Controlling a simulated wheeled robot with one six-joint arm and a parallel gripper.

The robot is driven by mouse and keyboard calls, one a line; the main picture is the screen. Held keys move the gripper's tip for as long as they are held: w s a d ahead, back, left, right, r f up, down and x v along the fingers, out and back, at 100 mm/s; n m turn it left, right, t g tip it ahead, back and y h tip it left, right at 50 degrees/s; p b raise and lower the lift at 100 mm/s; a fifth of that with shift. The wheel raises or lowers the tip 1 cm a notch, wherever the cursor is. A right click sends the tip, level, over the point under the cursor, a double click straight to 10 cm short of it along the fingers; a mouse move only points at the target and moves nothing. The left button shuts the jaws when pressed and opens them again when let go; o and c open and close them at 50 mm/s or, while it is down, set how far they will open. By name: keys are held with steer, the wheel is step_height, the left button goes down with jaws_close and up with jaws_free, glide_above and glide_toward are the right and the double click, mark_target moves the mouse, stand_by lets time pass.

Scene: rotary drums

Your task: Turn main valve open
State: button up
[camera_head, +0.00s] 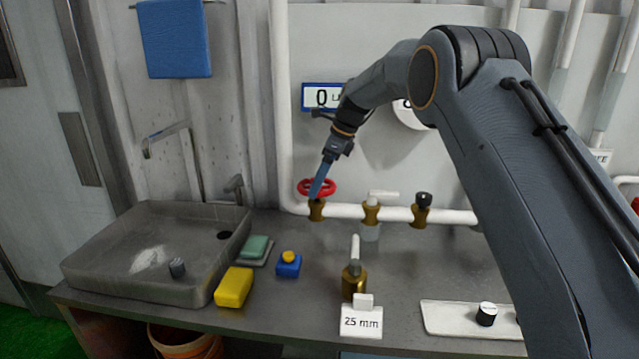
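A red handwheel (329,183) sits on a brass valve body (316,211) at the left end of the white pipe (345,210). It is the only red wheel fully in view. My gripper (317,192) points down at the wheel from above. Its blue fingers overlap the wheel in the picture, around its left-middle part. I cannot tell whether they touch it, or whether the fingers are apart or closed. A blue-framed display (320,97) reading 0 is on the wall behind, partly hidden by my arm.
To the right on the pipe are a white-lever valve (371,207) and a black-knob valve (421,208). A brass fitting (354,281) stands behind a "25 mm" card (361,321). A sink (150,250), yellow block (234,287) and blue block (288,266) are left.

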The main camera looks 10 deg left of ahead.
steer(key=shift+w+n+g+b, duration=0.15)
steer(key=shift+n+g+b, duration=0.4)
steer(key=shift+n, duration=0.75)
steer(key=shift+r, duration=0.1)
steer(key=o, duration=0.8)
steer(key=shift+o, duration=0.2)
